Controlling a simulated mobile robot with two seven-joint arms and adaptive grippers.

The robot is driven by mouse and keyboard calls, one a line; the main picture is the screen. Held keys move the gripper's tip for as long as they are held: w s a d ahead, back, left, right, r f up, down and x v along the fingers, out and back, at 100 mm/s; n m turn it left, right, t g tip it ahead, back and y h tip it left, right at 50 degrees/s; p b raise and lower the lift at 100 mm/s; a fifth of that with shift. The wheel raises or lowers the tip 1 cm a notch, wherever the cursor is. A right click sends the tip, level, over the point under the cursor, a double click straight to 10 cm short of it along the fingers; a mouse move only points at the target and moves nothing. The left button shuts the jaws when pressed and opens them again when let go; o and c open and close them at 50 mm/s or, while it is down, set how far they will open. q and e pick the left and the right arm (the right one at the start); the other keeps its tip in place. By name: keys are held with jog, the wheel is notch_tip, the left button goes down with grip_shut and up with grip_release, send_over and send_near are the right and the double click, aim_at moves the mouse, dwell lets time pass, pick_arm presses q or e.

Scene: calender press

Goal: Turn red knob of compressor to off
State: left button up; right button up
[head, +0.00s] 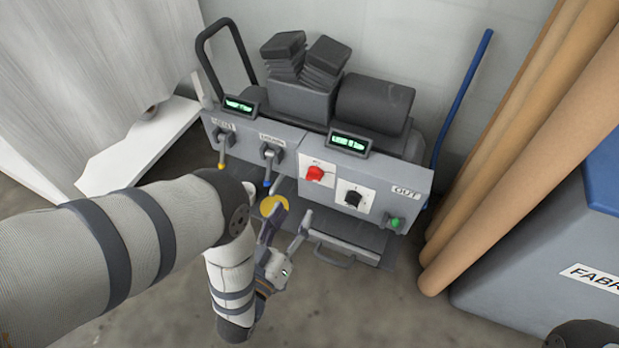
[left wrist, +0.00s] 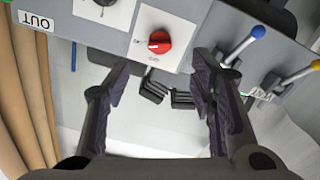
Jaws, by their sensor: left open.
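The compressor (head: 365,174) is a grey machine with a sloping front panel. Its red knob (head: 315,173) sits on a white plate at the panel's middle, left of a black knob (head: 353,198). My left gripper (head: 288,222) is in front of and below the panel, open and empty, its fingers pointing up towards the machine. In the left wrist view, which is upside down, the red knob (left wrist: 159,43) shows beyond the gap between the open fingers (left wrist: 164,82), with a white pointer mark. The fingers are apart from the knob. My right gripper does not show.
Levers with yellow (head: 222,166) and blue (head: 267,183) tips stand left of the knob. A green button (head: 394,222) is at the panel's lower right. Brown rolls (head: 520,150) and a fabric bin (head: 545,250) flank the right side.

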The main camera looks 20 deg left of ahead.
aim_at(314, 176)
pick_arm(q)
jog(key=w+b, duration=0.3)
jog(key=w, duration=0.7)
jog(key=shift+d, duration=0.2)
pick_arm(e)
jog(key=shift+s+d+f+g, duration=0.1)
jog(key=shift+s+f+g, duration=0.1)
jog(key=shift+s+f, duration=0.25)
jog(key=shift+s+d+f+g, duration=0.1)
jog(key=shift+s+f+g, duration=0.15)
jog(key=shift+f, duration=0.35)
pick_arm(q)
jog(key=c, duration=1.2)
